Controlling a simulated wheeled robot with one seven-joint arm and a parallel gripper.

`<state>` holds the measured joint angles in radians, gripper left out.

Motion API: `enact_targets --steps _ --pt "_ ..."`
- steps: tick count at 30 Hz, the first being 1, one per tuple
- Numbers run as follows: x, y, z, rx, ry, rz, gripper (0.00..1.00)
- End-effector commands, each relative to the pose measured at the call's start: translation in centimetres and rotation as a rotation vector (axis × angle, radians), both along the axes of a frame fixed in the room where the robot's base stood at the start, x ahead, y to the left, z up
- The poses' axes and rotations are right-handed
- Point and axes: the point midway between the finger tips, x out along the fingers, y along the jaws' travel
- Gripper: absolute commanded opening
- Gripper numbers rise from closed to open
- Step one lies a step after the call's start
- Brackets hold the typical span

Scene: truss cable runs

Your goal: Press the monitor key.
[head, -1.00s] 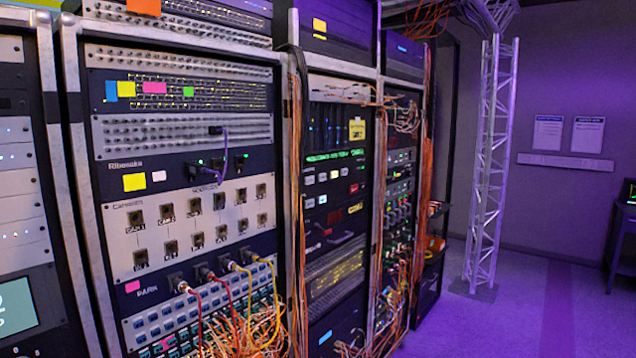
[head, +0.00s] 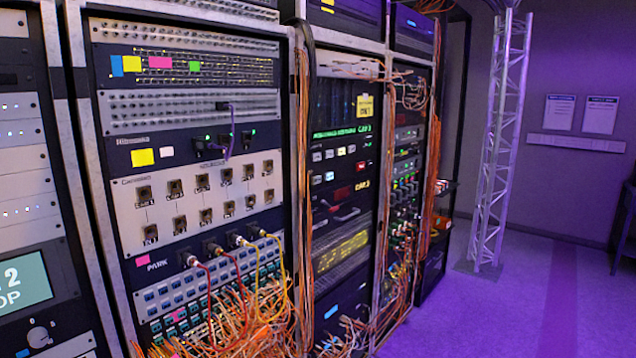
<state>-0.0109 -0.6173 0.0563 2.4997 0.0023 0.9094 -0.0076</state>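In the head view, the second rack has a panel with a small group of keys. Pale keys (head: 323,154) stand in a short row, with a lit white key (head: 330,176) and red keys (head: 359,166) near them. Their labels are too small to read, so I cannot tell which one is the monitor key. A green lit text strip (head: 335,132) runs just above them. My gripper is not in view.
The nearer rack holds a pale connector panel (head: 200,200), with a tangle of orange cables (head: 225,320) below. Orange cables (head: 304,200) hang between the racks. A lattice truss (head: 497,150) stands at right. The purple floor (head: 500,320) is open at the right.

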Motion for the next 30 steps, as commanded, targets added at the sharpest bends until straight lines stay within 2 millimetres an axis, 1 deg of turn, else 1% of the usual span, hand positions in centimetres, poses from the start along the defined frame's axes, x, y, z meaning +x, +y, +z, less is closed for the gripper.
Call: enact_targets --steps 1,9,12,30 --pt "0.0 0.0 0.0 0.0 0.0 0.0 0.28" --pt "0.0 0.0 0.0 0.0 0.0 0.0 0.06" --pt "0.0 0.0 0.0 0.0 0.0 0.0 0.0" --pt "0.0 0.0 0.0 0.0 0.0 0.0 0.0"
